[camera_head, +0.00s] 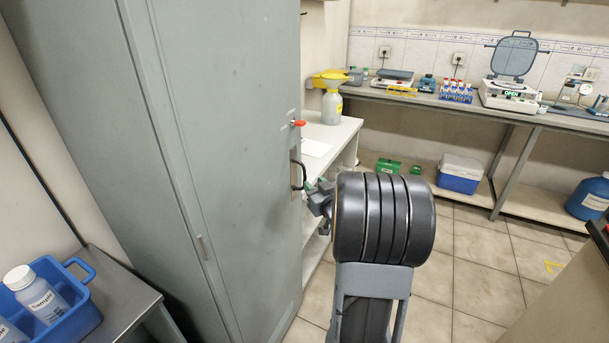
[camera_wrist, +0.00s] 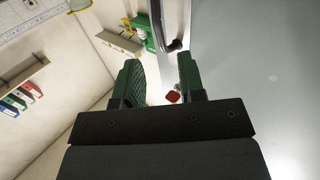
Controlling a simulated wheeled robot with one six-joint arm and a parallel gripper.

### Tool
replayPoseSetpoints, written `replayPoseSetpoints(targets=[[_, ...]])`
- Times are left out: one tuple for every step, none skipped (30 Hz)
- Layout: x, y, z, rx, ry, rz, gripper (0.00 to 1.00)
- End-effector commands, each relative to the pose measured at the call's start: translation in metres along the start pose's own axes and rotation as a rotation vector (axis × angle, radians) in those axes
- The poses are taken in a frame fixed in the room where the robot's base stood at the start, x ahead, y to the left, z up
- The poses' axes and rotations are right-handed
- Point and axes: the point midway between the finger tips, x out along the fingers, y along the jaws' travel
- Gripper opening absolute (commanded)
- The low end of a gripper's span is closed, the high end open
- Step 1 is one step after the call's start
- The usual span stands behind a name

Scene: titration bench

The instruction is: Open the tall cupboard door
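The tall cupboard (camera_head: 80,60) is grey and fills the left of the head view. Its door (camera_head: 235,110) looks shut, with no gap visible. In the wrist view my gripper (camera_wrist: 159,62) is open, with two green fingers apart. The dark handle (camera_wrist: 172,38) shows just beyond the fingertips, nearer the right finger. I cannot tell whether they touch.
A white shelf unit (camera_head: 338,130) with a yellow-topped bottle (camera_head: 332,100) stands right behind the cupboard. A low table (camera_head: 115,290) with a blue crate (camera_head: 80,318) is at the lower left.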

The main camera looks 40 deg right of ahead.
Motion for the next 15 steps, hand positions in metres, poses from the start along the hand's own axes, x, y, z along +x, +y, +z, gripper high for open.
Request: replayPoseSetpoints(targets=[[0.011, 0.0, 0.0, 0.0, 0.0, -0.002, 0.36], [0.016, -0.001, 0.0, 0.001, 0.0, -0.002, 0.36], [0.024, -0.001, 0.0, 0.0, 0.0, -0.002, 0.36], [0.029, -0.001, 0.0, 0.0, 0.0, -0.002, 0.36], [0.034, 0.0, 0.0, 0.0, 0.0, -0.001, 0.36], [0.04, 0.0, 0.0, 0.0, 0.0, -0.001, 0.36], [0.045, 0.0, 0.0, 0.001, -0.001, -0.001, 0.36], [0.049, 0.0, 0.001, 0.0, -0.001, -0.001, 0.36], [0.054, 0.0, 0.0, 0.0, 0.0, -0.001, 0.36], [0.057, 0.0, 0.0, 0.0, 0.0, 0.0, 0.36], [0.061, 0.0, 0.0, 0.0, 0.0, 0.0, 0.36], [0.064, 0.0, 0.0, 0.0, -0.001, 0.0, 0.36], [0.067, 0.0, 0.0, 0.0, 0.0, 0.001, 0.36], [0.069, 0.0, 0.0, 0.0, 0.0, 0.001, 0.36], [0.071, 0.0, 0.0, 0.0, -0.001, 0.001, 0.36]])
